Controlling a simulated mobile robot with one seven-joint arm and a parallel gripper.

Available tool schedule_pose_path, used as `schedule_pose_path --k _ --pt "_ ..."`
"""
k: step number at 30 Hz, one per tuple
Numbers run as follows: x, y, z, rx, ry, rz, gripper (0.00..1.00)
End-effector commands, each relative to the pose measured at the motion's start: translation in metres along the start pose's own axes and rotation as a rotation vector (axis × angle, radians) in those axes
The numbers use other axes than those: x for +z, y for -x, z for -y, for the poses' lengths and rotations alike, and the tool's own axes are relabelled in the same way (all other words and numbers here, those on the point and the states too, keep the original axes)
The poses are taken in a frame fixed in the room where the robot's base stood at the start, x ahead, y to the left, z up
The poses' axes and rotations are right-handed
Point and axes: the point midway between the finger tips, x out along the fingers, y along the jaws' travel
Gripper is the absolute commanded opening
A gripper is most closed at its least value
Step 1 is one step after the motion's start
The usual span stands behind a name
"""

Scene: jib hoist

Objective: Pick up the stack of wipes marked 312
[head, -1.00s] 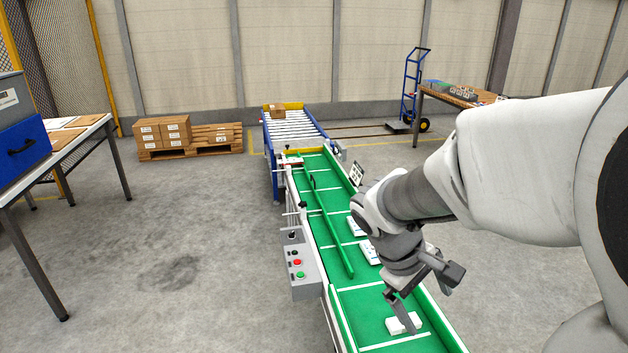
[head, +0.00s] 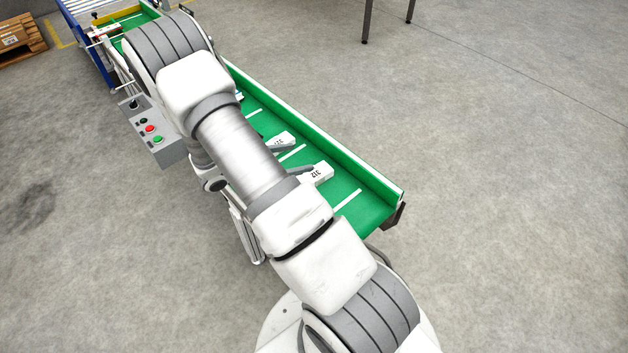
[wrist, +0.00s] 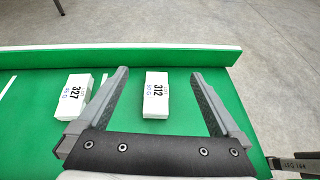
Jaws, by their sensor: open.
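The stack of wipes marked 312 (wrist: 156,96) is a white block lying on the green conveyor belt. In the head view the same stack (head: 317,174) lies near the belt's close end, partly behind my arm. My gripper (wrist: 161,75) is open and empty. In the wrist view the 312 stack appears between its two fingers, nearer the left one, with no visible contact. I cannot tell the fingers' height above the belt. A second white stack, marked 327 (wrist: 73,97), lies just outside the left finger. In the head view my arm hides most of the gripper.
The conveyor (head: 350,203) has a raised green side wall (wrist: 130,58) beyond the stacks. Another white stack (head: 281,142) lies farther up the belt. A grey control box (head: 155,132) with buttons is on the conveyor's left side. The floor to the right is clear.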

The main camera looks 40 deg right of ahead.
Motion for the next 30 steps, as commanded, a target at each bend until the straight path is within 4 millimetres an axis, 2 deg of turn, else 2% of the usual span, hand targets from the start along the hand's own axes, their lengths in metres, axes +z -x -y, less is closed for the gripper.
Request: schedule_pose_path --k 5,12,17,23,30 --pt "-0.022 -0.011 -0.001 0.014 0.036 0.013 1.00" --pt "-0.067 -0.030 0.001 0.013 0.035 0.012 1.00" --pt "-0.089 -0.040 0.001 0.013 0.033 0.011 1.00" --pt "-0.085 -0.053 0.001 0.012 0.031 0.012 1.00" --pt "-0.085 -0.092 0.001 0.010 0.030 0.012 1.00"
